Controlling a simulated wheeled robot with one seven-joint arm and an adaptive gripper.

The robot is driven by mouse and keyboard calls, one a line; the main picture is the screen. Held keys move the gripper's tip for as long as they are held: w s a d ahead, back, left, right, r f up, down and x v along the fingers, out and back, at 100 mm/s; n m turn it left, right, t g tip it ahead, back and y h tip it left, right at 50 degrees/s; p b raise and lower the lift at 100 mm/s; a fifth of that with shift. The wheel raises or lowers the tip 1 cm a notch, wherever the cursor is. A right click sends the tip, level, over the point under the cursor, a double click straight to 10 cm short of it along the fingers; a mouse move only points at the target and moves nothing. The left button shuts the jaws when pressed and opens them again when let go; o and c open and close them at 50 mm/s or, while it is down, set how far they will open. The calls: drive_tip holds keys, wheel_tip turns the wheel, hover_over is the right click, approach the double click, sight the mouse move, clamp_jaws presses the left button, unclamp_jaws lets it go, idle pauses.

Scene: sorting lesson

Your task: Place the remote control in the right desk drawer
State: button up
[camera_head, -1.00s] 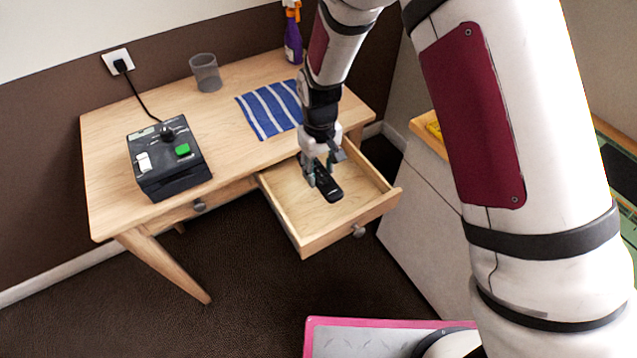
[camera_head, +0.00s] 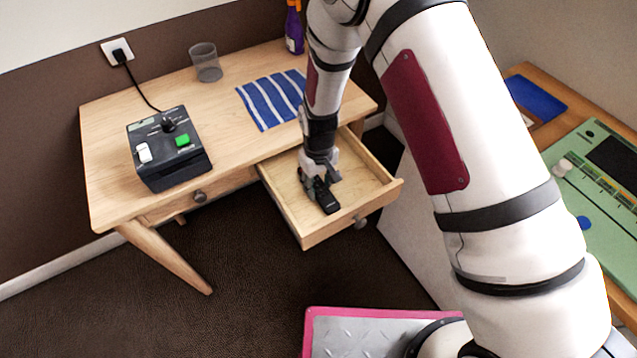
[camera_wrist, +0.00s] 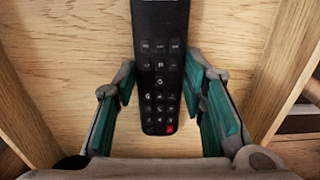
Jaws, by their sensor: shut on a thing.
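The black remote control (camera_head: 327,201) is inside the open right desk drawer (camera_head: 329,233), low over or on its wooden floor; I cannot tell whether it touches. My gripper (camera_head: 318,183) reaches down into the drawer and is shut on the remote. In the wrist view, the remote (camera_wrist: 160,50) lies between the teal-padded fingers of my gripper (camera_wrist: 160,78), its keypad and red button facing the camera. Its far end runs out of that view.
The desk (camera_head: 100,130) holds a black control box (camera_head: 168,150) with a green button, a grey cup (camera_head: 206,63), a striped blue cloth (camera_head: 270,100) and a purple spray bottle (camera_head: 294,30). The left drawer, with a knob (camera_head: 199,196), is shut. A green board (camera_head: 590,190) lies at right.

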sight(319, 187)
drive_tip(key=shift+f, duration=0.1)
drive_tip(key=o, duration=1.2)
wheel_tip(319, 187, up, 12)
drive_tip(key=shift+p, duration=0.3)
